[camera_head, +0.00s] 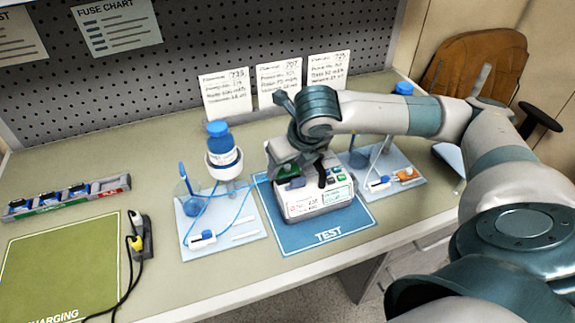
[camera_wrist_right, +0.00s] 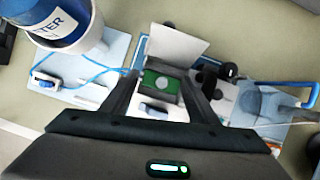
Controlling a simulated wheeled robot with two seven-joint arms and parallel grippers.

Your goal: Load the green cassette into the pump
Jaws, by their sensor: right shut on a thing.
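The infusion pump (camera_head: 318,203), a white box with a display and buttons, stands on the blue TEST mat (camera_head: 277,241). My right gripper (camera_head: 303,172) is over the pump's top, pointing down. It is shut on the green cassette (camera_wrist_right: 160,84), which has a pale round centre and sits between the fingers in the wrist view. A green part of it (camera_head: 288,170) shows at the pump's upper left in the head view. A pale open flap (camera_wrist_right: 178,45) shows beside the cassette. Whether the cassette is seated is hidden. My left gripper is not in view.
A tray (camera_head: 250,215) with a blue bottle (camera_head: 221,143) and tubing stands left of the pump. Another tray with an orange clip (camera_head: 405,174) is to the right. A rack (camera_head: 70,197), a green charging mat (camera_head: 60,260) and a black cable device (camera_head: 139,238) lie left.

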